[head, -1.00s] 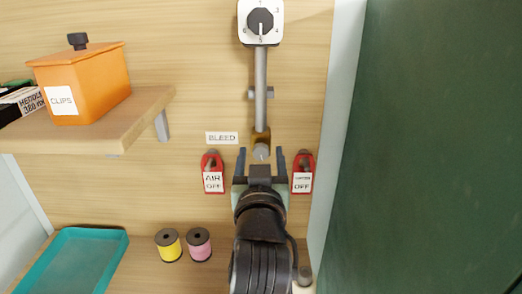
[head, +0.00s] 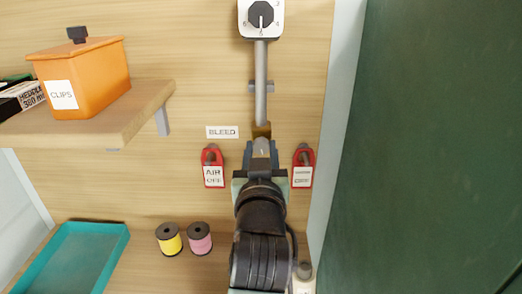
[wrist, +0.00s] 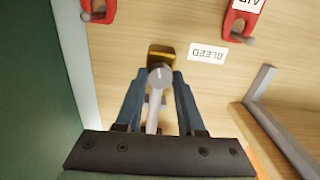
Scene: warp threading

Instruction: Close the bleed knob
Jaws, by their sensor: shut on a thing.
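The bleed knob (head: 262,146) is a small grey round knob on a brass fitting (head: 262,130) at the lower end of a vertical grey pipe. In the wrist view the knob (wrist: 160,77) sits between the two blue fingers. My gripper (head: 262,150) is shut on the knob; in the wrist view my gripper (wrist: 160,85) has one finger on each side of it. The BLEED label (head: 222,132) is on the wall to the left of the fitting. The knob's lower part is hidden by my gripper in the head view.
Red tagged valve handles flank my gripper: AIR OFF (head: 213,166) on the left, another (head: 303,166) on the right. A dial (head: 261,17) tops the pipe. A shelf (head: 135,115) holds an orange CLIPS box (head: 85,78). Below are spools (head: 169,239) and a teal tray (head: 75,262). A green panel (head: 440,140) stands right.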

